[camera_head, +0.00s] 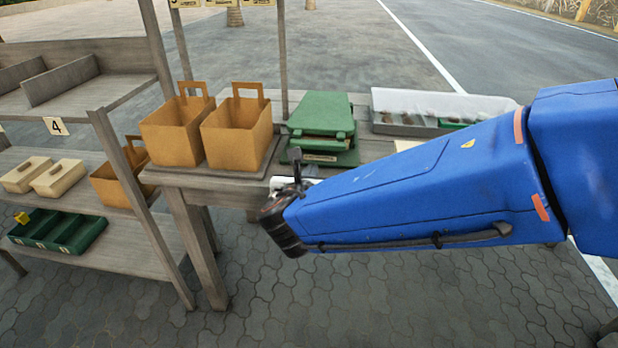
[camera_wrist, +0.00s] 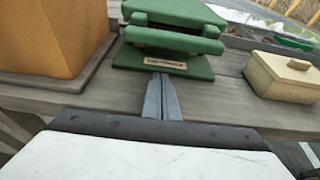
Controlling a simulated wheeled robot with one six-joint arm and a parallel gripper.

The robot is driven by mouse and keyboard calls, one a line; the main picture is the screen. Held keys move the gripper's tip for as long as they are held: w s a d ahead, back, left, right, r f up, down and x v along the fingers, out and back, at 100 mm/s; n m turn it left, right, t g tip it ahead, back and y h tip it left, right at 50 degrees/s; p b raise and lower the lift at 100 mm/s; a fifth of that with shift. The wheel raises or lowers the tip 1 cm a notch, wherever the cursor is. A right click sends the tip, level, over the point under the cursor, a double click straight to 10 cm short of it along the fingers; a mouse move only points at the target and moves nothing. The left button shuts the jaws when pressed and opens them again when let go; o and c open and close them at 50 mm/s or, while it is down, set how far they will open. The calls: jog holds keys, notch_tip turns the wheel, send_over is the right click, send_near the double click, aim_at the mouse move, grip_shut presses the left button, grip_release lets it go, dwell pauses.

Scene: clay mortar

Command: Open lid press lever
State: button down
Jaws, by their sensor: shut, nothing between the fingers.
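A green press (camera_head: 322,112) stands on the grey wooden table, with a flat slab-like lid above a base that bears a small pale label. In the wrist view, the press (camera_wrist: 172,38) is straight ahead, and a green bar runs across its front between lid and base. The lid lies flat, with a narrow gap under it. I cannot tell which part is the lever. My gripper (camera_wrist: 161,80) is shut and empty, its fingertips just in front of the press's base near the label.
Two orange-brown handled boxes (camera_head: 236,125) stand left of the press. A cream lidded box (camera_wrist: 285,76) sits to its right on the table (camera_wrist: 215,98). A grey tray (camera_head: 400,126) lies at the back right. Shelves with cream boxes and a green tray (camera_head: 58,230) are at left.

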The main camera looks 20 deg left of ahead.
jog(key=shift+s+r, duration=0.15)
jog(key=shift+r, duration=1.9)
